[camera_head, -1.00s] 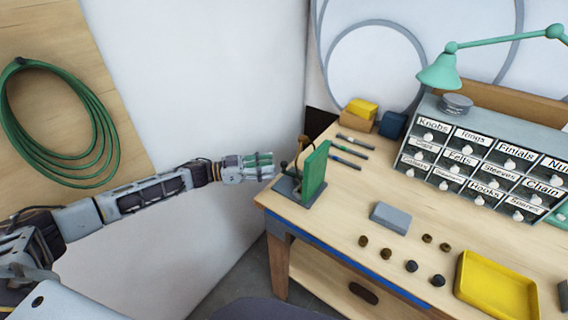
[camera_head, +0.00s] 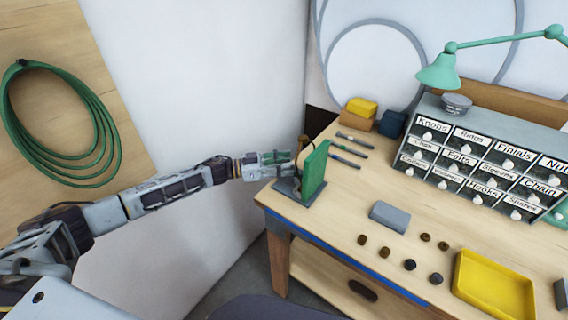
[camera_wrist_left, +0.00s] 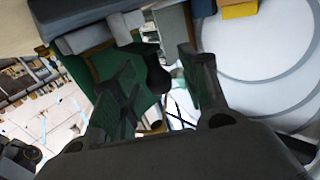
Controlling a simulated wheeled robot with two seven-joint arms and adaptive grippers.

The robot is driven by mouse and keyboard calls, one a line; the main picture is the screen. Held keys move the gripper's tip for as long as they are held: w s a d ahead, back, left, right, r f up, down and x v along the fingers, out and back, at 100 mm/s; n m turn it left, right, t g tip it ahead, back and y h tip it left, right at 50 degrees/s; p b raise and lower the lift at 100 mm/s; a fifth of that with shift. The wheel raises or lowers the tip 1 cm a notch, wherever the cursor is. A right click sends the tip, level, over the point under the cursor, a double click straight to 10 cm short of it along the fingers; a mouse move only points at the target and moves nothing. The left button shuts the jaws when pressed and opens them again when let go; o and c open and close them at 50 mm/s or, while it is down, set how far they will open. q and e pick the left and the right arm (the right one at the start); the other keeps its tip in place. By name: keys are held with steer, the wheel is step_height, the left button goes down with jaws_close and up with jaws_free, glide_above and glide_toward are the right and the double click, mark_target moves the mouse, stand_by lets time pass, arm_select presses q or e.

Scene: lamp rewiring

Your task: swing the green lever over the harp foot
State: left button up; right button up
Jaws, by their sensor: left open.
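A green upright plate (camera_head: 314,172), the only green part I see on the fixture, stands on a grey base (camera_head: 287,188) at the table's near left corner. A thin dark curved rod and a brown post (camera_head: 302,143) show beside it. I cannot tell the lever or the harp foot apart clearly. My left gripper (camera_head: 284,163) is open, at the left side of the plate. In the left wrist view the open fingers (camera_wrist_left: 158,82) have a dark rounded part between them, and a green surface (camera_wrist_left: 112,62) lies behind. Contact cannot be told. My right gripper is not in view.
A grey block (camera_head: 390,216), several small knobs (camera_head: 411,264) and a yellow tray (camera_head: 495,287) lie on the table to the right. Pens (camera_head: 350,146) lie behind the fixture. A labelled drawer cabinet (camera_head: 480,165) and a green lamp (camera_head: 440,72) stand at the back.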

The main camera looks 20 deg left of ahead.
arm_select(q)
jaws_close()
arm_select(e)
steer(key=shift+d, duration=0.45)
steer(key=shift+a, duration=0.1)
